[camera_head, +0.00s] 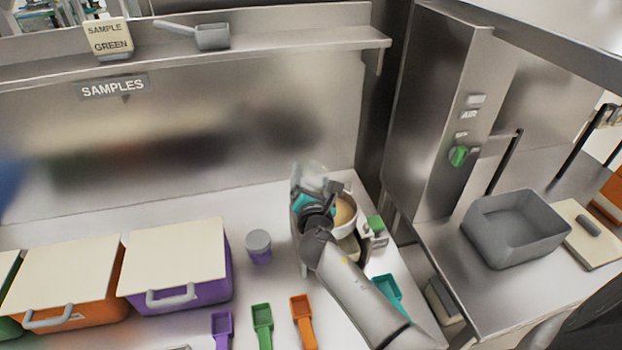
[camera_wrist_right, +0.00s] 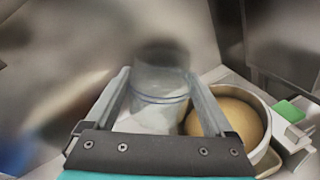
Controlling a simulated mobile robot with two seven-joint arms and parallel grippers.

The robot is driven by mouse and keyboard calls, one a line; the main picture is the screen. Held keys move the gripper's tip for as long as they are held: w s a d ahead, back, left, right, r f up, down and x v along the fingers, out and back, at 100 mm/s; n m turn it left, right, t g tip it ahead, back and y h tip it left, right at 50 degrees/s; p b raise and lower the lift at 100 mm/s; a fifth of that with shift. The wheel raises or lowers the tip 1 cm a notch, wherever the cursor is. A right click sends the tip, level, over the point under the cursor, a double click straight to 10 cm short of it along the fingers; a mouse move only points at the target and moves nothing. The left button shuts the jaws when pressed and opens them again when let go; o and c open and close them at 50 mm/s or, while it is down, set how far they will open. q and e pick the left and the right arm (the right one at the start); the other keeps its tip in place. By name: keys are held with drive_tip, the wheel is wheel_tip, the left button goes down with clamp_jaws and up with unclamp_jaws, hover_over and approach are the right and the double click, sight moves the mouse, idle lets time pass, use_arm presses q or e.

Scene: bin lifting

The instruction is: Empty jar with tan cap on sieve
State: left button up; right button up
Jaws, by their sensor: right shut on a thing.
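My right gripper (camera_head: 312,188) is at the far side of the counter, shut on a clear, see-through jar (camera_head: 314,173). In the right wrist view the jar (camera_wrist_right: 158,95) stands between the two fingers (camera_wrist_right: 160,100). I cannot make out a tan cap on it. Right beside it is a round metal sieve (camera_wrist_right: 262,150) with a tan surface inside; the sieve's pale rim also shows in the head view (camera_head: 354,222). My arm hides part of the sieve. I cannot tell if jar and sieve touch. My left gripper is not in view.
A purple jar with a grey lid (camera_head: 259,247) stands left of my gripper. Purple (camera_head: 178,266) and orange (camera_head: 70,285) lidded bins are at left. Purple, green and orange scoops lie in front. A grey tub (camera_head: 515,228) is on the right counter, across a gap.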

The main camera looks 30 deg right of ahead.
drive_tip(key=n, duration=0.2)
drive_tip(key=d+f+n+h+b, duration=0.1)
drive_tip(key=n, duration=0.1)
drive_tip(key=shift+t, duration=0.3)
drive_tip(key=shift+s+d+f+n+b, duration=0.15)
drive_tip(key=shift+n+b, duration=0.2)
drive_tip(key=shift+n, duration=0.65)
